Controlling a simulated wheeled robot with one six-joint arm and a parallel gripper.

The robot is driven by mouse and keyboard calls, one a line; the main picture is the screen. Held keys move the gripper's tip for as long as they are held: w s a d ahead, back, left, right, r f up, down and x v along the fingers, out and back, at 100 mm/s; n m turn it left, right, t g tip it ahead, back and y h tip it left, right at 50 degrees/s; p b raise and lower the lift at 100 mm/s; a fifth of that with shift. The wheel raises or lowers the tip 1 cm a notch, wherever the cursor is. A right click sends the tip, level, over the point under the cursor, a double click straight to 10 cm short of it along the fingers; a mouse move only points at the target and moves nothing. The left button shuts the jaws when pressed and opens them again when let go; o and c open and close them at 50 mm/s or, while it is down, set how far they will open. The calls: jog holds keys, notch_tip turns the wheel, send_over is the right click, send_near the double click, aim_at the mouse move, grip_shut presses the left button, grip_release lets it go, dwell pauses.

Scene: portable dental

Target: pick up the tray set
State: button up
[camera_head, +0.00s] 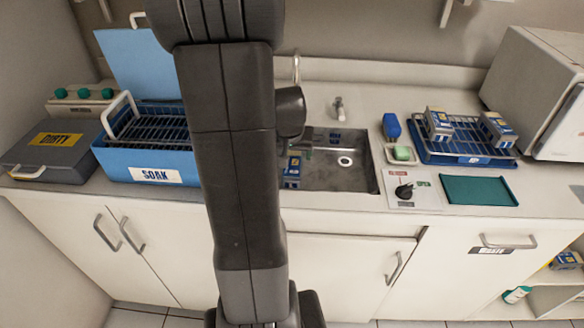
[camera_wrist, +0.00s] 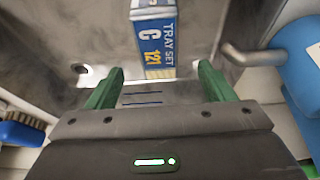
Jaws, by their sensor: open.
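A tray set box (camera_wrist: 157,45), blue and white with a yellow label reading "TRAY SET C 121", lies in the metal sink (camera_head: 358,178). In the head view the tray set (camera_head: 291,172) shows at the sink's left side, partly hidden by my arm. My gripper (camera_wrist: 160,70) is open, its two green fingers apart with nothing between them. In the wrist view the box lies beyond the fingertips, roughly centred between them. The gripper is mostly hidden behind my arm in the head view.
A blue SOAK bin (camera_head: 150,165) with a wire rack stands left of the sink. A DIRTY case (camera_head: 50,155) is farther left. Two more boxes (camera_head: 438,125) (camera_head: 497,130) sit on a blue rack (camera_head: 465,158) at right. A green mat (camera_head: 480,190) lies in front.

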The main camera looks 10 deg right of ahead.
aim_at(292, 162)
jog(key=shift+x, duration=4)
jog(key=shift+w+d, duration=0.15)
jog(key=shift+f+b, duration=0.2)
jog(key=shift+b, duration=0.2)
jog(key=c, duration=1.3)
jog(key=shift+r, duration=0.15)
jog(key=shift+r+p, duration=0.25)
jog(key=shift+p, duration=0.25)
notch_tip(292, 162, up, 10)
jog(key=shift+f, duration=0.1)
